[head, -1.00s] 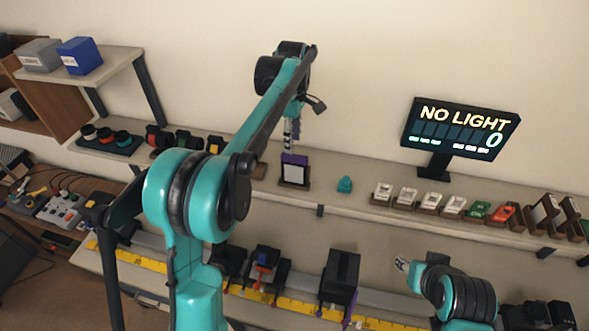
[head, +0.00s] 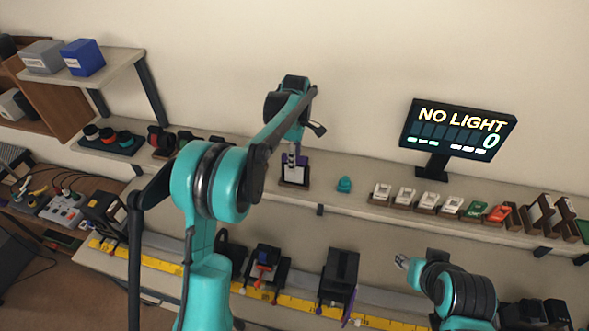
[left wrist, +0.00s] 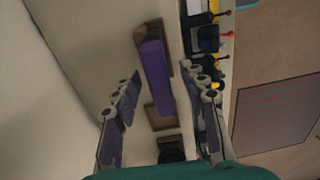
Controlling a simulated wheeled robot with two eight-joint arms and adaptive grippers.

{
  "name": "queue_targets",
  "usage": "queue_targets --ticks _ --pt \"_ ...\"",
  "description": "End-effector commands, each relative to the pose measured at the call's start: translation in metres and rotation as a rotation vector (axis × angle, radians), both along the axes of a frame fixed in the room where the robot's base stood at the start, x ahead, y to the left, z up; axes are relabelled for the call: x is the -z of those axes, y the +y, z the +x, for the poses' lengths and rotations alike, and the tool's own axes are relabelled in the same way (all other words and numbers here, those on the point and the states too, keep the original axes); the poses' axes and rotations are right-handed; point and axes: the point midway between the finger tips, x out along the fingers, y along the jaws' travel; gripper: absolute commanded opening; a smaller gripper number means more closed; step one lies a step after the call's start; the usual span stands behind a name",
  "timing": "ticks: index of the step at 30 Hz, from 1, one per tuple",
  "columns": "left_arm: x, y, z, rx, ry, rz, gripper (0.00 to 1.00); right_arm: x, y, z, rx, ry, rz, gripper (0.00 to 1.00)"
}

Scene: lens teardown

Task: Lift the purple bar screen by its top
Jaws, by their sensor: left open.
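The purple bar screen (head: 295,176) stands upright in a brown holder on the back shelf, a white panel with a purple edge. In the left wrist view its purple top (left wrist: 154,76) runs lengthwise between the two fingers. My left gripper (head: 291,158) is open and hangs just above and in front of the screen, hiding part of its top. In the left wrist view the fingers (left wrist: 164,73) stand apart on either side of the bar with no clear contact. My right gripper (head: 402,262) is at the lower right, away from the screen; its jaw state is unclear.
A teal piece (head: 344,184) sits right of the screen, then several small framed parts in a row. A display (head: 458,130) reading "NO LIGHT" and 0 stands behind. A rail with a yellow scale (head: 300,305) runs below.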

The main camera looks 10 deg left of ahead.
Motion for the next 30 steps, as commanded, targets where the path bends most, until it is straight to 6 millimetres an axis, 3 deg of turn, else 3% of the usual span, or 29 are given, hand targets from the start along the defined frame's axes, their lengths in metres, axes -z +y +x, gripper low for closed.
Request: queue_targets --ticks 2,6,20,28,30 --pt "0.0 0.0 0.0 0.0 0.0 0.0 0.38 0.0 0.0 0.0 0.0 0.0 0.0 0.4" --pt "0.0 0.0 0.0 0.0 0.0 0.0 0.01 0.0 0.0 0.0 0.0 0.0 0.0 0.4" --pt "-0.005 0.0 0.0 0.0 -0.001 0.0 0.0 0.001 0.0 0.0 0.0 0.0 0.0 0.4" --pt "-0.039 0.0 0.0 0.0 0.0 0.0 0.0 0.01 0.0 0.0 0.0 0.0 0.0 0.4" --pt "-0.046 -0.012 -0.003 0.005 0.0 0.0 0.0 0.013 0.0 0.0 0.0 0.0 0.0 0.4"
